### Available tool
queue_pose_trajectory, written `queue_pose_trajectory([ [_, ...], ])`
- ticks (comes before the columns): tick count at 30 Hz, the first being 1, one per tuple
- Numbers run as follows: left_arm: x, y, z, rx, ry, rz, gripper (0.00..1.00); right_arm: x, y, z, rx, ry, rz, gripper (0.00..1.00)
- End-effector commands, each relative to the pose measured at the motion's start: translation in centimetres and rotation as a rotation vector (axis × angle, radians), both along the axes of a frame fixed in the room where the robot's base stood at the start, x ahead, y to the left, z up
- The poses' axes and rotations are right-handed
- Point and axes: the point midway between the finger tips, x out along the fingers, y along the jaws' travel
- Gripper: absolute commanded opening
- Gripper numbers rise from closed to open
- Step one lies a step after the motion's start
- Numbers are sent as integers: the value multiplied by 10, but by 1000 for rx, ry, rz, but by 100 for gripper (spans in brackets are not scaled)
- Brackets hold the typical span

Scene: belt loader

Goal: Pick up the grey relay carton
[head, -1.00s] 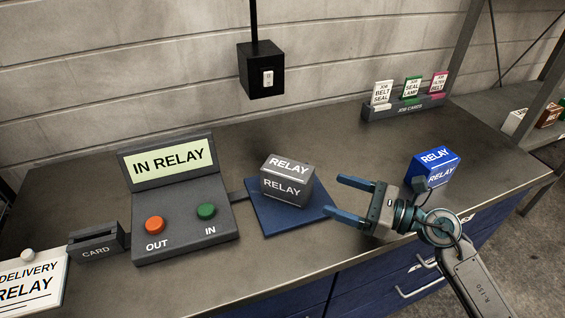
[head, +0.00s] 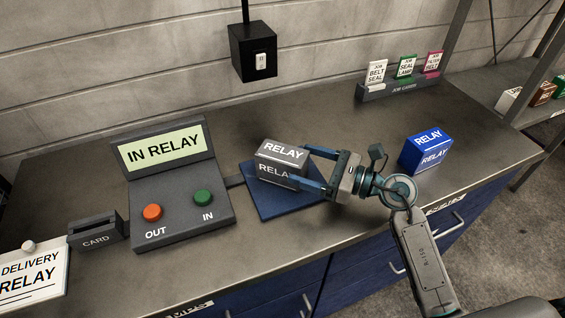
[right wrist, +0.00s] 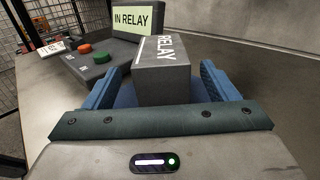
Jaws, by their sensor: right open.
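The grey relay carton (head: 281,160) sits on a blue mat (head: 276,207) in the middle of the bench, with RELAY on its top and front. My right gripper (head: 298,167) comes at it from the right, open, with one finger at its far side and one across its near side. In the right wrist view the carton (right wrist: 162,72) stands between the two blue fingers, with gaps on both sides. The front finger hides part of the carton's front label in the head view. My left gripper is not in view.
A console (head: 178,207) reading IN RELAY, with orange and green buttons, stands left of the mat. A blue relay carton (head: 425,152) stands to the right. A card slot (head: 96,235) and delivery sign (head: 32,280) are at left. A job card rack (head: 403,86) stands at the back.

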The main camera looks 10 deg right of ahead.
Motion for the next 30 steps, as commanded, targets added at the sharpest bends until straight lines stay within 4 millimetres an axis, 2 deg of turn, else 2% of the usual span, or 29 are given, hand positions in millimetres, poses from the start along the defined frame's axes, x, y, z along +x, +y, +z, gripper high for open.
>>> queue_pose_trajectory([
  [6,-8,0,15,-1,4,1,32,15,21,9,6,1,-1,80],
  [12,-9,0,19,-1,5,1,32,26,36,6,4,0,0,80],
  [21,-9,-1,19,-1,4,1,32,28,39,4,1,0,0,80],
  [22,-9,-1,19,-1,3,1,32,28,39,4,1,0,0,78],
  [27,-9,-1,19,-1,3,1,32,28,39,4,1,0,0,45],
  [30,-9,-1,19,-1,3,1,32,28,39,4,1,0,0,28],
])
